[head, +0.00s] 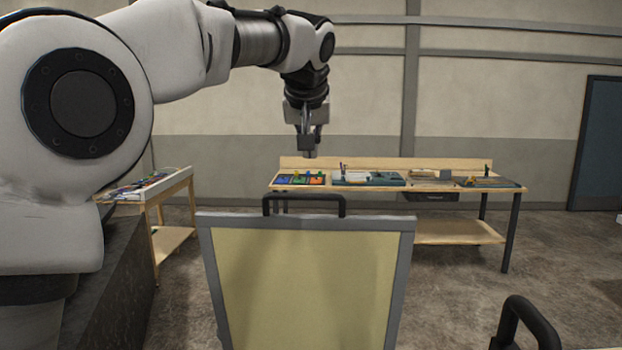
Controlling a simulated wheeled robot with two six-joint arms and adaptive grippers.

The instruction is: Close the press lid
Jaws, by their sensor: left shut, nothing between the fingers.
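The press lid (305,285) is the pale yellow panel with a grey frame in the lower middle of the head view. It stands raised, close to upright, with its face towards me. A black bar handle (305,197) sits on its top edge. My left gripper (310,152) points down above the handle, with a visible gap in the picture; the depth between them is hard to tell. Its fingers are shut and empty. The lower part of the lid is cut off by the frame, and the press base is not visible. My right gripper is out of view.
A wooden workbench (455,232) with boards and small parts stands behind the lid. Another wooden table (172,187) stands at the left. A black curved handle (532,322) shows at the lower right. A blue door (600,145) is at the far right. Floor between is clear.

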